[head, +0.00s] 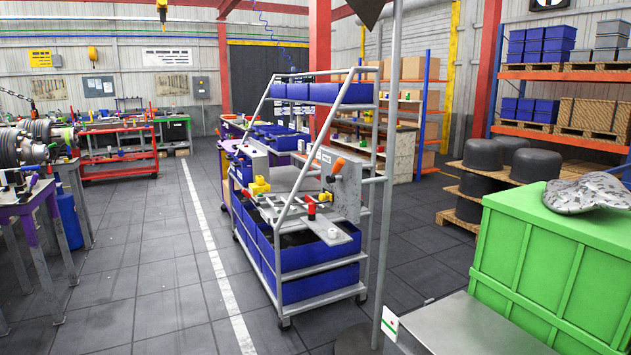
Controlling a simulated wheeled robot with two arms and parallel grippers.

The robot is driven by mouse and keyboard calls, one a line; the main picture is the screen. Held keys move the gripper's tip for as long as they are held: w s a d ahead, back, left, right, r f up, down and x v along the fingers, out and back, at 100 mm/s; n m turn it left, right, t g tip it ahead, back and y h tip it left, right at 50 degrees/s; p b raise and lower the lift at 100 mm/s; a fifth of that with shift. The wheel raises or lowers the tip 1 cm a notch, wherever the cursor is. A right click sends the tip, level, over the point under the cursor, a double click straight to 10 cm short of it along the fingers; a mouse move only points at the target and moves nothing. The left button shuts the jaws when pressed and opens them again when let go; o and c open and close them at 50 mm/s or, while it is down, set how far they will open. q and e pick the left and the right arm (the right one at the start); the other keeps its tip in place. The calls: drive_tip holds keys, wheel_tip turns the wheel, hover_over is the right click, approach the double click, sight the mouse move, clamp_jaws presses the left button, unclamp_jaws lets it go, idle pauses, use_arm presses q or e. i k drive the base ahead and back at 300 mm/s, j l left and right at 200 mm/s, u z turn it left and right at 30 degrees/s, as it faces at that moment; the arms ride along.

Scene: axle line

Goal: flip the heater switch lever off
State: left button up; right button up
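No lever marked as a heater switch can be made out for certain. A small white plate (390,324) with green and red marks sits low by a grey upright post (388,200); a lever on it is too small to tell. A dark hood-like piece (371,10) shows at the top of the post, cut off by the picture edge. An orange handle (338,166) stands tilted on a grey panel on the trolley. Neither of my grippers is in view.
A trolley (322,290) with blue bins stands in the middle. A green crate (550,260) and a grey surface (455,330) fill the lower right. A purple table (25,205) is at left. The floor (150,260) between table and trolley is clear.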

sight(337, 168)
drive_tip(key=i+j+z, duration=0.15)
drive_tip(key=i+j, duration=0.35)
drive_tip(key=i+j+z, duration=0.1)
drive_tip(key=i+j, duration=0.55)
drive_tip(key=j, duration=0.2)
drive_tip(key=i+j+z, duration=0.1)
drive_tip(key=i+j, duration=0.55)
drive_tip(key=j, duration=0.25)
drive_tip(key=i+j+z, duration=0.1)
drive_tip(key=i+j, duration=0.2)
drive_tip(key=j, duration=0.15)
drive_tip(key=i+j, duration=0.3)
drive_tip(key=j, duration=0.15)
